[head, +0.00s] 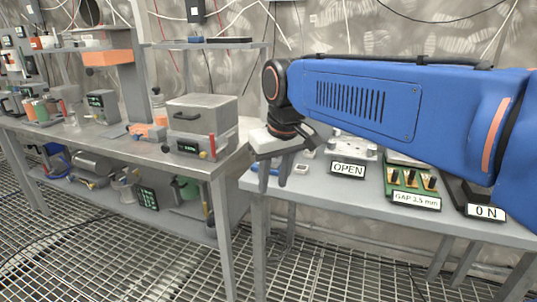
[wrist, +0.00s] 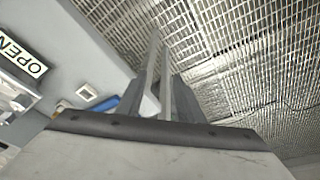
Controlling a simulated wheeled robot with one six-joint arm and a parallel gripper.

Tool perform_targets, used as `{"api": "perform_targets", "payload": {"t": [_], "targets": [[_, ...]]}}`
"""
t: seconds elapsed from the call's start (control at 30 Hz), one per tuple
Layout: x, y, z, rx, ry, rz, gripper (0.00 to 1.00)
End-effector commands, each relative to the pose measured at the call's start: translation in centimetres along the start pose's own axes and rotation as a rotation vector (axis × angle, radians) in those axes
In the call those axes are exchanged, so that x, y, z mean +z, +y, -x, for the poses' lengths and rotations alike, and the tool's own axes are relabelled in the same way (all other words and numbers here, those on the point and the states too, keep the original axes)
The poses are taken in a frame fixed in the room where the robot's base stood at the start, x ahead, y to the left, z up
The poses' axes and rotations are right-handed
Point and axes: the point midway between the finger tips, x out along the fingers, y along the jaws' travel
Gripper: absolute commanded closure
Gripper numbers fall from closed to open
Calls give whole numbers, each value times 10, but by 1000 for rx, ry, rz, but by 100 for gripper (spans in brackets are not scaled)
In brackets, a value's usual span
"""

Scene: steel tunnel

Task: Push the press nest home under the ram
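My gripper (head: 274,185) hangs at the end of my blue arm, pointing down over the left end of the right-hand table. In the head view its two grey fingers stand a little apart with nothing between them. In the wrist view the fingers (wrist: 159,42) look close together, over the table edge and the floor. No clear press nest shows near the gripper. A grey column with an orange head (head: 108,58), perhaps the press, stands on the left bench, well away from my gripper. A small orange block (head: 153,132) sits near its foot; I cannot tell whether that is the nest.
The left bench (head: 215,163) holds a grey lidded box (head: 203,114) and several instruments. The right-hand table (head: 330,190) carries an OPEN sign (head: 348,170), a green board marked GAP 3.5 mm (head: 412,190) and an ON sign (head: 485,211). A narrow gap over grating floor separates the tables.

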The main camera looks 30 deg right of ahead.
Motion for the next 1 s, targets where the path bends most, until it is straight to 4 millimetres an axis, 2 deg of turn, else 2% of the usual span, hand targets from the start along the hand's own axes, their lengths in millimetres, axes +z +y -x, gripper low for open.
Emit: {"api": "perform_targets", "payload": {"t": [0.03, 0.3, 0.6, 0.8, 1.0], "targets": [[-18, 5, 10, 2, -18, -7, 66], [-99, 30, 54, 7, -115, -36, 66], [-177, 65, 86, 4, -217, -67, 66], [-204, 79, 96, 1, -256, -78, 66], [-208, 82, 92, -1, -266, -81, 66]]}}
